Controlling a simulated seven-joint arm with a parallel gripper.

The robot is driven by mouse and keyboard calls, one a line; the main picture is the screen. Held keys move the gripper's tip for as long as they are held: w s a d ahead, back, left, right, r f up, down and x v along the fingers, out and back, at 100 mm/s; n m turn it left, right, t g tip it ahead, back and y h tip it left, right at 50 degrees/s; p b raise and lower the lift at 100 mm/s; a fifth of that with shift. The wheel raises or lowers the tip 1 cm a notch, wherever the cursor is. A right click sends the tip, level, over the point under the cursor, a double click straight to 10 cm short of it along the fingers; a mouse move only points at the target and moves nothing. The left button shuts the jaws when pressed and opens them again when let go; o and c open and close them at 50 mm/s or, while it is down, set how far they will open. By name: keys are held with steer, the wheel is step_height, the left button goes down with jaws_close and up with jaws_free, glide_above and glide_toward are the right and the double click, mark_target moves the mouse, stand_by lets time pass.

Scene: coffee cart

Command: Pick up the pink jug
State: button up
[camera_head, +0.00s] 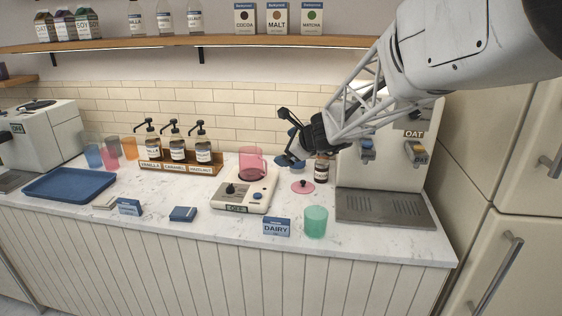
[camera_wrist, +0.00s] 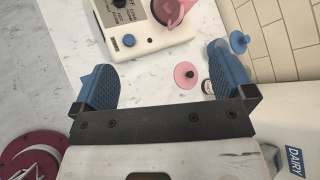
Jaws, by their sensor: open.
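The pink jug (camera_head: 251,163) is see-through and stands upright on a cream appliance base (camera_head: 244,192) with a dark knob, in the middle of the counter. In the wrist view, part of the jug (camera_wrist: 172,11) shows at the top edge, cut off by the frame. My gripper (camera_head: 285,138) is open and empty, above and to the right of the jug, and apart from it. In the wrist view, the two blue finger pads of my gripper (camera_wrist: 160,86) are wide apart with nothing held between them.
A pink lid (camera_head: 302,187) lies right of the base. A green cup (camera_head: 316,221) and a DAIRY sign (camera_head: 277,227) stand in front. A brown bottle (camera_head: 321,169) and the OAT machine (camera_head: 385,170) are to the right. Syrup pumps (camera_head: 174,149) stand left. The shelf (camera_head: 180,43) hangs above.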

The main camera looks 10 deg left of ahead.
mark_target(255, 153)
steer(key=w+a+f+m+t, duration=0.2)
steer(key=w+a+f+m, duration=0.6)
steer(key=w+a, duration=0.2)
steer(key=w, duration=0.2)
steer(key=shift+w+a+f+m, duration=0.2)
steer(key=shift+w+a+m, duration=0.1)
steer(key=shift+w+m, duration=0.1)
steer(key=shift+x, duration=1.3)
steer(key=shift+w+f, duration=0.1)
steer(key=shift+x, duration=2.45)
steer(key=shift+c, duration=0.2)
steer(key=shift+w, duration=0.1)
steer(key=c, duration=1.4)
